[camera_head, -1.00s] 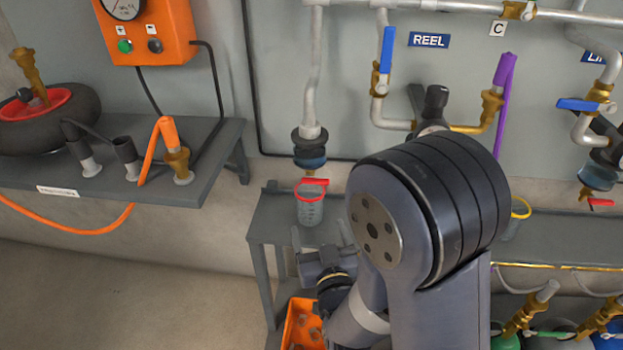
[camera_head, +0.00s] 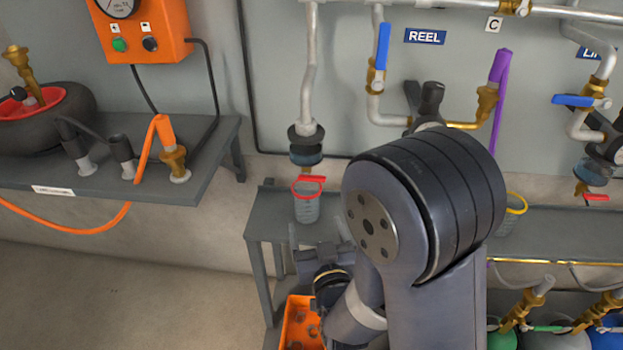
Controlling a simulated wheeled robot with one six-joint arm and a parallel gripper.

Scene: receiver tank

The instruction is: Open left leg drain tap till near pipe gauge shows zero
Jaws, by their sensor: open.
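The left leg drain tap has a red lever (camera_head: 312,179), seen just under a dark and blue bowl (camera_head: 306,152) at the foot of the left vertical pipe (camera_head: 309,75). The lever lies roughly level, just above a clear cup with a red rim (camera_head: 306,208) on the grey bench. My gripper (camera_head: 312,256) is open, low and close in front of the bench, below the cup in the picture. My own arm hides part of it. No pipe gauge is clearly in view; a dial (camera_head: 118,6) on the orange box is cut off by the top edge.
A blue-handled valve (camera_head: 382,50) and purple hose (camera_head: 499,100) are on the wall to the right. The grey bench (camera_head: 268,225) has an orange bin (camera_head: 298,325) below. A left shelf (camera_head: 215,150) carries hose fittings. My arm blocks the centre.

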